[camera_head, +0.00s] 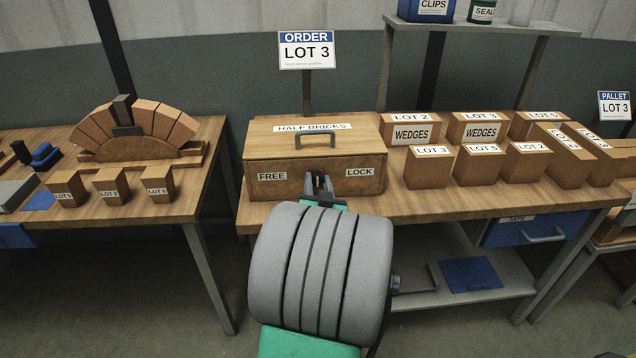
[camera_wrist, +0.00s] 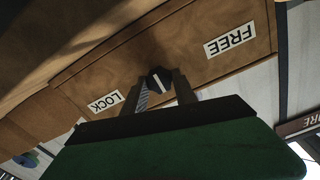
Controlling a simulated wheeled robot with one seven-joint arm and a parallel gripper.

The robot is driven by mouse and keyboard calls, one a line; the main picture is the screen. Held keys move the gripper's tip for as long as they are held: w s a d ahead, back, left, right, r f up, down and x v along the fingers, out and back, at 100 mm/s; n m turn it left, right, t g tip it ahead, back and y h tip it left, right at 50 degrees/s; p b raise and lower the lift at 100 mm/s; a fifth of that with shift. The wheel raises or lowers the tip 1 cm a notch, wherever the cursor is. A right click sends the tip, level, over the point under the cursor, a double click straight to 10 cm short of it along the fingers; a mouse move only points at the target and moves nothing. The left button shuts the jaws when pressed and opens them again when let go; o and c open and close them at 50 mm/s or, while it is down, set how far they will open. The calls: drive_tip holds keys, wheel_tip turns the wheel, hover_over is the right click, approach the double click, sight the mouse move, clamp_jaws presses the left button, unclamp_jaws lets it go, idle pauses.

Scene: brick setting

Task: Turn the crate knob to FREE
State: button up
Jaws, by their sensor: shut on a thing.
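The wooden half-bricks crate (camera_head: 270,150) stands on the bench, its lid closed with a dark handle on top. Its front carries a FREE label (camera_head: 272,177) on the left and a LOCK label (camera_head: 359,172) on the right. My gripper (camera_head: 319,186) is at the front between the labels and hides the knob in the head view. In the wrist view the dark knob (camera_wrist: 158,82), with a white mark, sits between the two fingers, which are shut on it. FREE (camera_wrist: 230,39) is right and LOCK (camera_wrist: 105,101) left there. I cannot tell which label the mark points to.
Labelled wedge boxes (camera_head: 411,128) and several smaller blocks stand right of the crate. An order sign (camera_head: 306,50) rises behind it. A left table (camera_head: 185,205) holds a brick arch (camera_head: 140,125). A gap separates the two tables.

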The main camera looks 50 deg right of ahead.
clamp_jaws()
drive_tip(key=shift+b, duration=0.35)
drive_tip(key=n+b, duration=0.1)
drive_tip(key=b, duration=0.1)
drive_tip(key=n+b, duration=0.1)
drive_tip(key=shift+f+n+b, duration=0.3)
drive_tip(key=shift+b, duration=0.05)
drive_tip(key=n+b, duration=0.5)
drive_tip(key=b, duration=0.4)
drive_tip(key=shift+f, duration=0.15)
drive_tip(key=n+b, duration=0.5)
drive_tip(key=b, duration=0.3)
drive_tip(key=shift+w+a+n+b, duration=0.1)
drive_tip(key=shift+n+b, duration=0.2)
drive_tip(key=shift+n, duration=0.1)
drive_tip(key=n+b, duration=0.2)
drive_tip(key=b, duration=0.1)
drive_tip(key=shift+n+b, duration=0.35)
drive_tip(key=shift+n, duration=0.05)
drive_tip(key=shift+r+n+b, duration=0.3)
drive_tip(key=shift+n+b, duration=0.2)
drive_tip(key=shift+b, duration=0.1)
drive_tip(key=shift+r, duration=0.15)
